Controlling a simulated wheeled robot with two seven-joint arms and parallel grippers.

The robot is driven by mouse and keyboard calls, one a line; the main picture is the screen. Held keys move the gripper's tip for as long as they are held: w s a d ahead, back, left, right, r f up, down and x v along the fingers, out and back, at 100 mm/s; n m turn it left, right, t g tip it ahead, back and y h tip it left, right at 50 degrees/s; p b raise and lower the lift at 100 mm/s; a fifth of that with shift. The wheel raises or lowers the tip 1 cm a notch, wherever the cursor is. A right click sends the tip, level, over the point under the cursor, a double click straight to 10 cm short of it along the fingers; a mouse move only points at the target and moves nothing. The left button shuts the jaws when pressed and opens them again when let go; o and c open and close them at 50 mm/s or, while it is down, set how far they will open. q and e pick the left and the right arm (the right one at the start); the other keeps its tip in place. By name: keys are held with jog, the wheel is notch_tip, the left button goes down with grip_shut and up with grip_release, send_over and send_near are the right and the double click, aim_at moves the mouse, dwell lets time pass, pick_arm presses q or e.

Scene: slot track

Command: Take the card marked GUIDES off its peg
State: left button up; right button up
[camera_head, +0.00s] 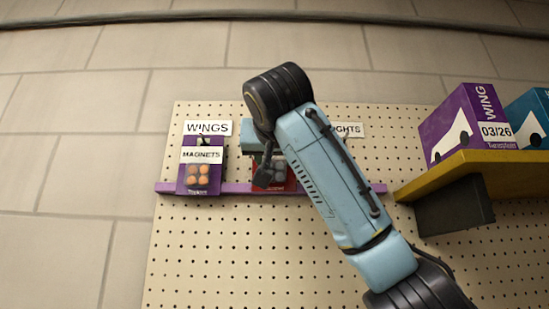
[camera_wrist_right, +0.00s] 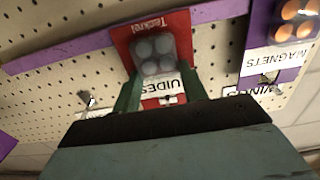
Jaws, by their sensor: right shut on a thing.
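The red GUIDES card (camera_wrist_right: 122,42), with grey round parts in its window, hangs in front of the pegboard. In the right wrist view it appears upside down, and its white label (camera_wrist_right: 160,88) reads "UIDES". My right gripper (camera_wrist_right: 160,92) has its green fingers on both sides of the label end and is shut on the card. In the head view the gripper (camera_head: 263,160) is at the card's upper part, and only some of the red card (camera_head: 268,180) shows below it. I cannot tell whether the card is still on its peg. My left gripper is not in view.
A purple MAGNETS card (camera_head: 200,170) hangs just left, under a WINGS sign (camera_head: 207,128). A sign ending in "GHTS" (camera_head: 350,130) is partly behind my arm. A purple rail (camera_head: 235,188) crosses the pegboard (camera_head: 200,260). A yellow shelf (camera_head: 450,172) with a purple WING box (camera_head: 455,120) juts out at right.

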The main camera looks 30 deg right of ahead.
jog(key=shift+s, duration=0.15)
jog(key=shift+b+v, duration=1.2)
jog(key=shift+v, duration=1.7)
jog(key=shift+a+r, duration=0.1)
jog(key=shift+r, duration=0.05)
jog(key=b+v, duration=0.3)
jog(key=v, duration=0.3)
jog(key=shift+b, duration=0.35)
